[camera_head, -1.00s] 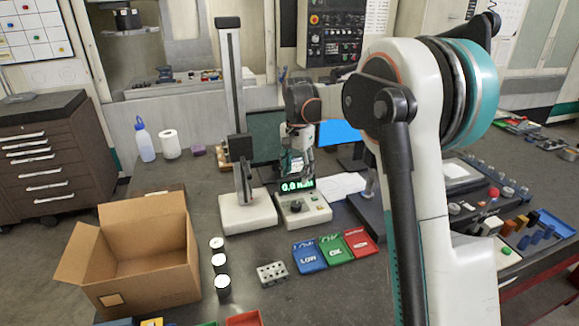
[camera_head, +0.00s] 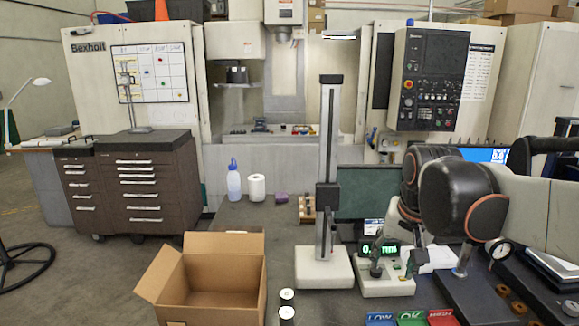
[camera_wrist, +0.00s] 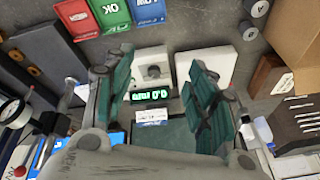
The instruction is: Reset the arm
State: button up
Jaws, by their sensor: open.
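My gripper (camera_wrist: 160,80) is open in the wrist view, its two teal-padded fingers spread wide with nothing held between them. Between and beyond the fingers are the grey-white gauge base with a lit green readout (camera_wrist: 150,95) and a white label. In the head view my arm comes in from the right edge, and the gripper end hangs low over the same readout unit (camera_head: 384,285). My wrist hides part of the gripper there, and I cannot tell whether it touches the unit.
A tall measuring stand (camera_head: 325,264) rises just left of the gripper. An open cardboard box (camera_head: 210,290) stands further left. Blue, green and red trays (camera_head: 411,319) lie in front of the gauge. A dark screen (camera_head: 365,199) stands behind, and a dial gauge (camera_head: 500,250) is at right.

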jog(key=s+a+f+n+t+b, duration=0.1)
jog(key=s+f, duration=0.3)
jog(key=s, duration=0.4)
jog(key=s+a+f+n+t+b, duration=0.1)
jog(key=s+f+n+t, duration=0.1)
jog(key=s, duration=0.6)
notch_tip(320, 180, down, 2)
jog(key=shift+s+f+n+b, duration=0.25)
jog(key=shift+n+b, duration=0.05)
jog(key=shift+n, duration=0.6)
